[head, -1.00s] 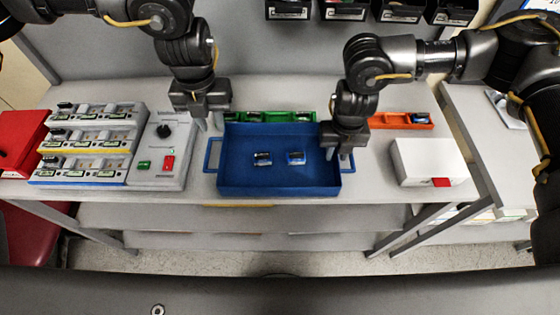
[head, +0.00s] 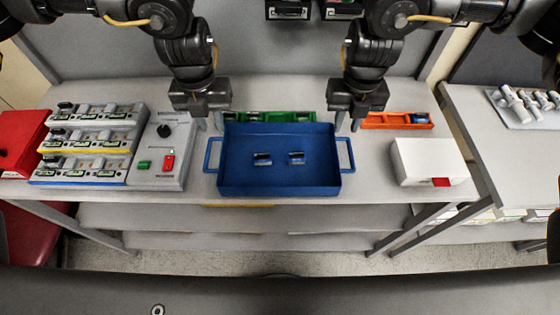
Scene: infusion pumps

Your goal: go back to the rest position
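My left gripper (head: 209,120) hangs fingers-down above the back of the table, just left of the blue tray (head: 280,187). Its fingers look apart, with nothing between them. My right gripper (head: 347,122) hangs fingers-down near the tray's back right corner, between the green bin and the orange bin. Its fingers are also apart and empty. Two small dark and silver parts (head: 262,159) lie apart inside the blue tray.
Left are a red box (head: 20,141), a rack of pump modules (head: 90,143) and a grey control box (head: 160,152). A green bin (head: 286,117) is behind the tray, an orange bin (head: 397,121) and white box (head: 430,162) right. A side table (head: 500,152) holds bottles.

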